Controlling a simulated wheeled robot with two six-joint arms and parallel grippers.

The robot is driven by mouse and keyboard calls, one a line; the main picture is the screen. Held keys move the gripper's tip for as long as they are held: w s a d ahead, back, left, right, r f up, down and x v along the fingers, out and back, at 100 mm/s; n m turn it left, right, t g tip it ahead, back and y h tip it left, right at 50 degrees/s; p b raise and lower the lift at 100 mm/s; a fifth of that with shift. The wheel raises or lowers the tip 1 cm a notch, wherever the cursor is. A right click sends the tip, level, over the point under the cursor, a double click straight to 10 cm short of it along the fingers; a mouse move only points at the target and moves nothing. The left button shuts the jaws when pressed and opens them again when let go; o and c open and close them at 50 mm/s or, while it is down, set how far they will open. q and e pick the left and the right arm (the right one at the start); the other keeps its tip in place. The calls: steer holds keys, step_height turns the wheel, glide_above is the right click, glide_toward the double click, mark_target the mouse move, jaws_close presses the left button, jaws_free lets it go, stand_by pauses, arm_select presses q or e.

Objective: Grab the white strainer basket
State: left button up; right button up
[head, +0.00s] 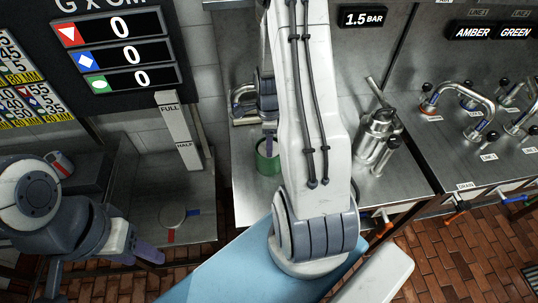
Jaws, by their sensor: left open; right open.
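I cannot make out a white strainer basket for sure; my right arm covers much of the middle bench. A green cylindrical container (268,160) stands on the middle bench, partly behind that arm. My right gripper (270,144) points down just above or at this container; its fingertips are partly hidden, and it holds nothing that I can see. My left gripper (146,250) is open and empty in front of the left bench, low in the view. A steel strainer-like housing (378,132) with a handle stands right of my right arm.
A pale round disc (172,216) with red and blue marks lies on the left bench. A white-and-red cup-like thing (61,163) is further left. Bent pipes with valves (464,98) stand on the right bench. A FULL/HALF gauge (178,130) rises behind the left bench.

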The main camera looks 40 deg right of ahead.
jaws_close()
stand_by(1.4)
